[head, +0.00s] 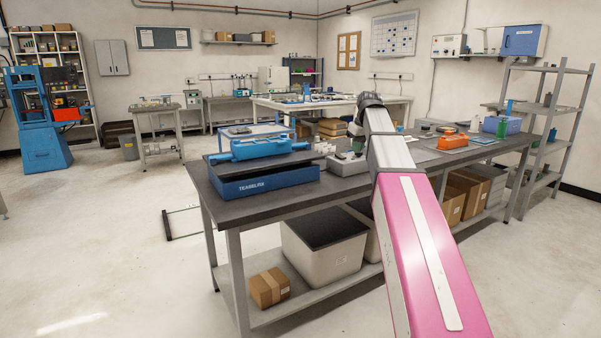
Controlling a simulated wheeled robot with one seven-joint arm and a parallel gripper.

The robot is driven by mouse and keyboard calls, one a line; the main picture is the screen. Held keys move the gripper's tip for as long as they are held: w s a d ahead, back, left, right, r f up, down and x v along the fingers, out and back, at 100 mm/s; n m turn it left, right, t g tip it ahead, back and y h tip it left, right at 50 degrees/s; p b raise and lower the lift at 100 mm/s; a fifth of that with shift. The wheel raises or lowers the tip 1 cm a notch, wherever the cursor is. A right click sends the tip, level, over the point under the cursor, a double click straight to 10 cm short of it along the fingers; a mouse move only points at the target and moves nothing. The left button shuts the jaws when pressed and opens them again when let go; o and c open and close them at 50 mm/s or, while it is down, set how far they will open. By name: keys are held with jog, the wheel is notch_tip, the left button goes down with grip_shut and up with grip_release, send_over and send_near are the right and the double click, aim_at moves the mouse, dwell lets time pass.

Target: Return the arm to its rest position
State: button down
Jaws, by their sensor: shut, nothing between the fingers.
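My arm reaches forward from the bottom right of the head view, over the near workbench (215,185). A pink link with a pale stripe leads to a grey-white link and a dark joint at the far end. My gripper cannot be made out; the arm beyond that joint is hidden or turned away from the camera.
On the bench are a blue TEASBLRB case (262,184), a blue tool (270,147), a grey block (347,166) close beside my arm, an orange device (453,141) and a blue bin (501,125). A metal shelf (545,105) stands right. The left floor is mostly open.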

jog(key=s+f+m, duration=0.1)
jog(key=s+f, duration=0.2)
jog(key=f, duration=0.6)
jog(key=s+a+f+m+g, duration=0.1)
jog(key=s+f, duration=0.3)
jog(key=f, duration=0.5)
jog(key=s+f+m, duration=0.1)
jog(key=s+f, duration=0.2)
jog(key=f, duration=0.5)
jog(key=s+a+f+m+g+h, duration=0.1)
jog(key=s+f+m, duration=0.1)
jog(key=s+f, duration=1.5)
jog(key=shift+s+f+g+h, duration=0.15)
jog(key=shift+f+g+h, duration=0.2)
jog(key=shift+f, duration=0.6)
